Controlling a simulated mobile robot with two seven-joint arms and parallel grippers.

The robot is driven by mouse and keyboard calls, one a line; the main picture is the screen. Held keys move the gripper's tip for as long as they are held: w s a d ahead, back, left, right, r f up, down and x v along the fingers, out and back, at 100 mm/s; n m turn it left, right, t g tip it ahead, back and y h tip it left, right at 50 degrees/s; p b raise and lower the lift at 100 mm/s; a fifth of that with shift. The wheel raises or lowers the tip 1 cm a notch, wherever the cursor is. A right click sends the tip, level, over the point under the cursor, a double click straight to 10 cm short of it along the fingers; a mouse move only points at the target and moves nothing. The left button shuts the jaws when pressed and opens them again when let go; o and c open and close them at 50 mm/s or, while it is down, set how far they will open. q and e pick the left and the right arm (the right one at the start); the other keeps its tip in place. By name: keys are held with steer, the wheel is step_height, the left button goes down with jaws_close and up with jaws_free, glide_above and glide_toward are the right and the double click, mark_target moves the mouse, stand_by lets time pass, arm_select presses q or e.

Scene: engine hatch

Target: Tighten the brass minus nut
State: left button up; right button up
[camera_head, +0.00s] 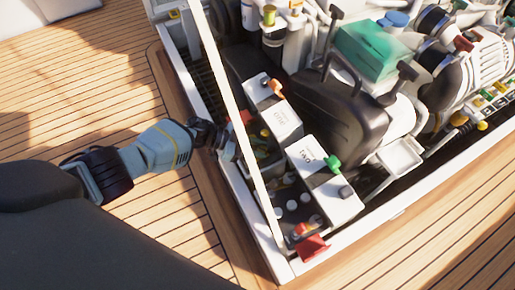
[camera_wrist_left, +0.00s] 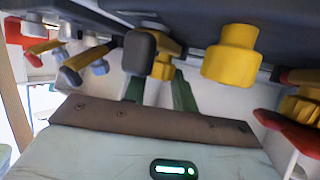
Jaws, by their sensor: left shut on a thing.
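My left gripper (camera_head: 227,148) reaches from the left over the hatch edge, partly behind a white strut. In the left wrist view its two dark green fingers (camera_wrist_left: 160,88) stand either side of a brass nut (camera_wrist_left: 163,68) and are shut on it. A dark rounded cap (camera_wrist_left: 139,52) partly hides that nut and the fingertips. A larger brass knob (camera_wrist_left: 230,54) hangs to the right, clear of the fingers. No minus mark is readable on either. In the head view the gripped nut is too small to make out. My right gripper is not in view.
The white strut (camera_head: 237,108) slants across the hatch close to my gripper. White boxes with an orange switch (camera_head: 277,88) and a green switch (camera_head: 332,163) stand to the right. A red-handled part (camera_wrist_left: 289,132) is at the right in the wrist view. Open wooden deck (camera_head: 80,110) lies left.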

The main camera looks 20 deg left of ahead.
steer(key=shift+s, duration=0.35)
arm_select(q)
steer(key=o, duration=1)
steer(key=shift+c, duration=0.2)
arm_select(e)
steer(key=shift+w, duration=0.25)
arm_select(q)
steer(key=shift+a, duration=0.1)
steer(key=p+v, duration=0.3)
steer(key=v, duration=0.3)
steer(key=shift+s+a+r, duration=0.15)
steer(key=shift+a, duration=0.2)
steer(key=shift+s+a+r, duration=0.1)
steer(key=shift+a+r, duration=0.05)
steer(key=shift+a, duration=0.2)
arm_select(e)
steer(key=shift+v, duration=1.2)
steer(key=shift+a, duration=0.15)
